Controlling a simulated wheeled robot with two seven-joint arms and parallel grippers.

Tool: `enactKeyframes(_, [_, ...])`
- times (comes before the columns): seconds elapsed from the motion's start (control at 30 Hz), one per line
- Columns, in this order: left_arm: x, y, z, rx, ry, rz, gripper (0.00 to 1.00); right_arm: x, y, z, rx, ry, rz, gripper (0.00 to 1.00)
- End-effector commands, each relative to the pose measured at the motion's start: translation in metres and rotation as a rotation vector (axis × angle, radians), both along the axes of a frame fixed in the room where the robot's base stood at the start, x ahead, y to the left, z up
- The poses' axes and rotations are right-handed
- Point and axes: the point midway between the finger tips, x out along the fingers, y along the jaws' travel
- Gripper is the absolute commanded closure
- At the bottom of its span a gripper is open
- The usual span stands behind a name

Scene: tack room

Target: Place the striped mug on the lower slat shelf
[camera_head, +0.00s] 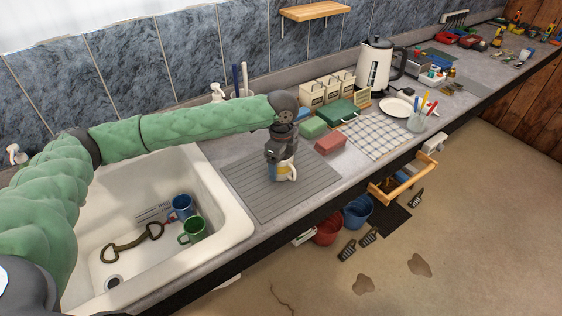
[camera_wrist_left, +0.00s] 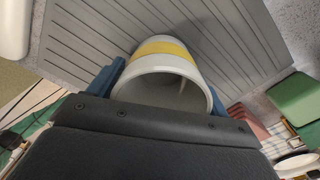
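The striped mug (camera_head: 284,171), white with a yellow band, is on the grey ribbed drainboard (camera_head: 247,180) right of the sink. My left gripper (camera_head: 281,156) is over it from above. In the left wrist view, the mug (camera_wrist_left: 166,68) sits between the two blue fingertips (camera_wrist_left: 162,88), its open rim toward the palm. The fingers are close against both sides; whether they press on it cannot be told. A wooden shelf (camera_head: 315,11) is mounted on the wall at the top; only one shelf board shows. My right gripper is not in view.
The white sink (camera_head: 232,215) holds a blue mug (camera_head: 182,206), a green mug (camera_head: 193,230) and a strap. A red block (camera_head: 330,142), green boxes (camera_head: 340,112), canisters (camera_head: 326,90) and a kettle (camera_head: 376,65) stand right of the drainboard.

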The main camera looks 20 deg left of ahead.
Motion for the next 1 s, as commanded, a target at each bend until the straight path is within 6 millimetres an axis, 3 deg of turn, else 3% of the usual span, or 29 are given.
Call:
enactKeyframes(0.07, [0.0, 0.0, 0.0, 0.0, 0.0, 0.0, 0.08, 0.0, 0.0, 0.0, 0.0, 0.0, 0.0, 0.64])
enactKeyframes(0.53, [0.001, 0.0, 0.01, 0.001, -0.001, 0.001, 0.08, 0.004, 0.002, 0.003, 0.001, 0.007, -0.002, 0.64])
enactKeyframes(1.0, [0.003, -0.001, 0.088, -0.002, -0.003, 0.0, 0.08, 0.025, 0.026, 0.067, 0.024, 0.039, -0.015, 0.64])
